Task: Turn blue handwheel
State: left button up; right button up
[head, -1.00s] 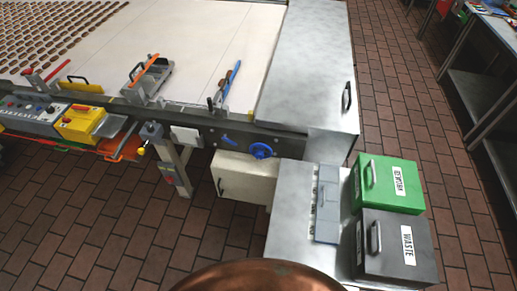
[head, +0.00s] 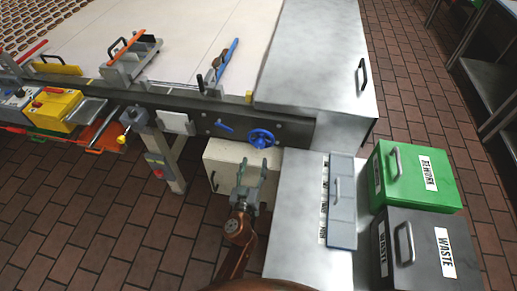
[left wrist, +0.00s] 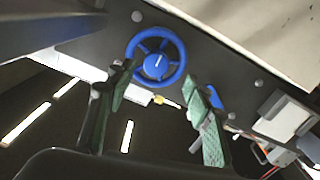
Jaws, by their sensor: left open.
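The blue handwheel (head: 261,138) is mounted on the dark side rail of the conveyor machine. It is round with spokes. My left gripper (head: 252,168) is below it in the head view, open and empty, its fingers pointing up toward the wheel. In the left wrist view the handwheel (left wrist: 156,56) shows whole, beyond the two spread fingertips of my left gripper (left wrist: 160,85). The fingers appear apart from the wheel. A small blue lever (head: 224,126) sits to the left of the wheel on the same rail. My right gripper is not in view.
A cream box (head: 222,158) hangs under the rail beside my left arm. A metal table (head: 295,215) stands at the right, with a green REWORK bin (head: 422,177) and a dark WASTE bin (head: 428,245). A steel cover (head: 310,70) rises behind. Open tiled floor lies at the left.

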aim_at(259, 146)
pick_arm(q)
jog(key=shift+w+d+r+b, duration=0.15)
jog(key=shift+w+d, duration=0.15)
jog(key=shift+w, duration=1)
jog(key=shift+w+d+r+b, duration=0.1)
jog(key=shift+w+d+r, duration=0.15)
jog(key=shift+w, duration=1)
jog(key=shift+w+d+r+b, duration=0.15)
jog(key=shift+w+d, duration=0.15)
jog(key=shift+w, duration=1)
jog(key=shift+c, duration=0.3)
jog(key=c, duration=1.1)
